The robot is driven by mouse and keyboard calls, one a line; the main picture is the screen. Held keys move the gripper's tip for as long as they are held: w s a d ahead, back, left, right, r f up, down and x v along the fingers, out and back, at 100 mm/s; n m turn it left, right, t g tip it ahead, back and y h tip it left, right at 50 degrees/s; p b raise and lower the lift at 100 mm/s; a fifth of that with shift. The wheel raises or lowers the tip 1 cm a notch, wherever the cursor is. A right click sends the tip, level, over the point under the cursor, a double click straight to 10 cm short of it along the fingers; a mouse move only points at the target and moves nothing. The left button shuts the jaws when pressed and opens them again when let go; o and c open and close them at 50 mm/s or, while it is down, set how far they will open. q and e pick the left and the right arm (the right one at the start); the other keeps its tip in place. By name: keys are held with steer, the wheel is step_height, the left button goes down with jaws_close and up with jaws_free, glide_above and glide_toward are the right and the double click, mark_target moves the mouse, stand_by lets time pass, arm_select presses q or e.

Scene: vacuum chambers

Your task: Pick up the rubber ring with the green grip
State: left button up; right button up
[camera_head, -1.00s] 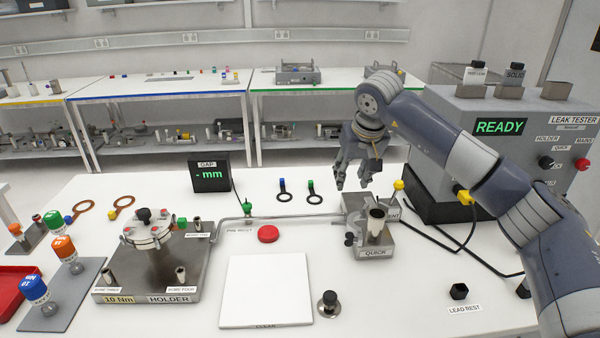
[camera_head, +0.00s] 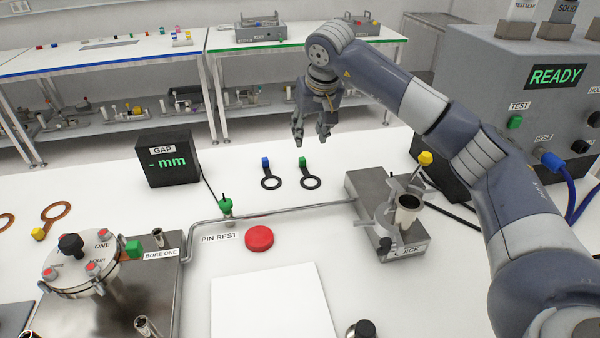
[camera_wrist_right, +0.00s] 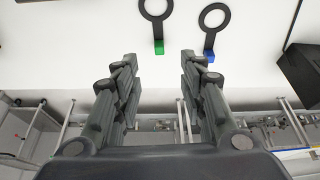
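The black rubber ring with the green grip (camera_head: 311,183) lies flat on the white table, its green grip (camera_head: 302,161) on the far side. A similar black ring with a blue grip (camera_head: 271,183) lies just left of it. My right gripper (camera_head: 311,141) is open and empty, above and beyond the green grip. In the right wrist view the green-gripped ring (camera_wrist_right: 155,18) lies ahead, its grip between the lines of the two open fingers (camera_wrist_right: 159,58); the blue-gripped ring (camera_wrist_right: 213,17) is to the right. My left gripper is out of view.
A metal pin rod (camera_head: 290,212) runs across the table in front of the rings. The QUICK fixture (camera_head: 375,190) stands to the right, the GAP display (camera_head: 168,160) to the left. A red disc (camera_head: 259,238) lies nearer. Table around the rings is clear.

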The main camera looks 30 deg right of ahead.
steer(key=f, duration=0.1)
glide_toward(304, 161)
steer(key=x, duration=0.2)
steer(key=shift+w+a+f, duration=0.2)
steer(key=shift+w+f, duration=0.05)
steer(key=shift+w, duration=0.05)
steer(key=shift+w+f, duration=0.2)
steer(key=shift+f, duration=0.35)
steer(key=x, duration=0.4)
steer(key=shift+d+f+p, duration=0.25)
steer(key=shift+f+p, duration=0.05)
steer(key=shift+p, duration=0.1)
steer(key=shift+f, duration=0.15)
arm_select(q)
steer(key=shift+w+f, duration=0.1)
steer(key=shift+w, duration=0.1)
arm_select(e)
jaws_close()
